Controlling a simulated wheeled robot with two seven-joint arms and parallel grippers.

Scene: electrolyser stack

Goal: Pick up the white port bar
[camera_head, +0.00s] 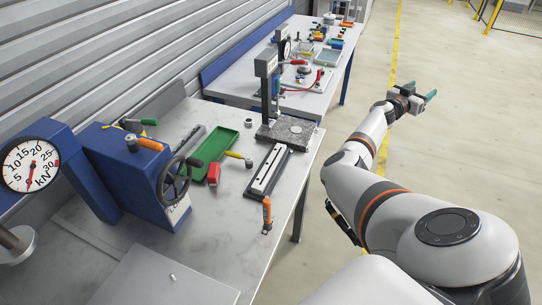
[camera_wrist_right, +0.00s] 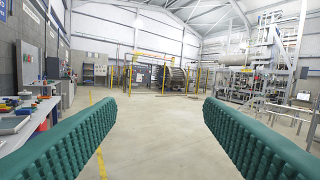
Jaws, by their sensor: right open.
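The white port bar (camera_head: 266,170) appears as a long pale strip with small dark marks, lying in a dark narrow holder (camera_head: 258,190) on the near workbench in the head view. My right gripper (camera_head: 421,93) is out over the open floor to the right of the benches, well away from the bar. Its green ribbed fingers are spread with nothing between them in the right wrist view (camera_wrist_right: 160,108). That view faces the hall and does not show the bar. My left gripper is not in view.
On the near bench (camera_head: 215,240) are a blue press with a handwheel (camera_head: 173,181), a green tray (camera_head: 212,150), a red block (camera_head: 213,173), an orange-handled tool (camera_head: 267,212) and a stand on a granite plate (camera_head: 287,132). A second bench with tools stands behind. Open floor lies right.

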